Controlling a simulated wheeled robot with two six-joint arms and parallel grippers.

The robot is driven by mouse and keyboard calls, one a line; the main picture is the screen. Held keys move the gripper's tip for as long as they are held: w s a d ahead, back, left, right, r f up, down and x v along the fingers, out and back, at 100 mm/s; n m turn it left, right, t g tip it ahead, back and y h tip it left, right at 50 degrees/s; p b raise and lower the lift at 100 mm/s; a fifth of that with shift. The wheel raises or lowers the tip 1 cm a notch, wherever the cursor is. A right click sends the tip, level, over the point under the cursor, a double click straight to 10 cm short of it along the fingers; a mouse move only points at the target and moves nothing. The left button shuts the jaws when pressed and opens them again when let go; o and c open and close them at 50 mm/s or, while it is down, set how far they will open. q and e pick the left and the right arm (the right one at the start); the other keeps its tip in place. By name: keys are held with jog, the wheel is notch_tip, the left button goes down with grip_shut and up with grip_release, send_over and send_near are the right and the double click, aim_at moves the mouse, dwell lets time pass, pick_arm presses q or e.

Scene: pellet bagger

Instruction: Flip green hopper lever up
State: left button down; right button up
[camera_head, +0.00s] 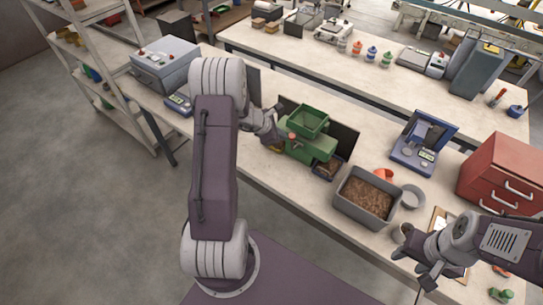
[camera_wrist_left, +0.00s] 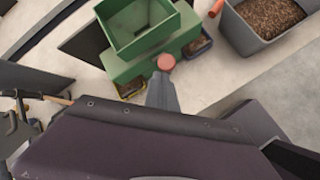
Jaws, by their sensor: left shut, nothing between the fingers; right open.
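The green hopper machine (camera_head: 318,146) stands on the near bench, with its square open hopper (camera_head: 309,120) on top. It also shows at the top of the left wrist view (camera_wrist_left: 150,25). A red round knob (camera_head: 291,135) is on its left side; in the left wrist view the knob (camera_wrist_left: 166,62) sits just past my fingertips. The lever's arm is mostly hidden, so its angle is unclear. My left gripper (camera_head: 282,137) is shut and empty, right beside the knob; I cannot tell if they touch. My right gripper (camera_head: 414,258) is open and empty at the bench's front right.
A grey bin of brown pellets (camera_head: 345,208) stands right of the machine, with a blue scale (camera_head: 424,143) behind it. A red drawer cabinet (camera_head: 505,170) is at the right. A small tray of pellets (camera_head: 330,167) sits by the machine. Dark panels stand behind it.

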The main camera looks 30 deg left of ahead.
jog(key=shift+r+p, duration=0.45)
dwell(0.3)
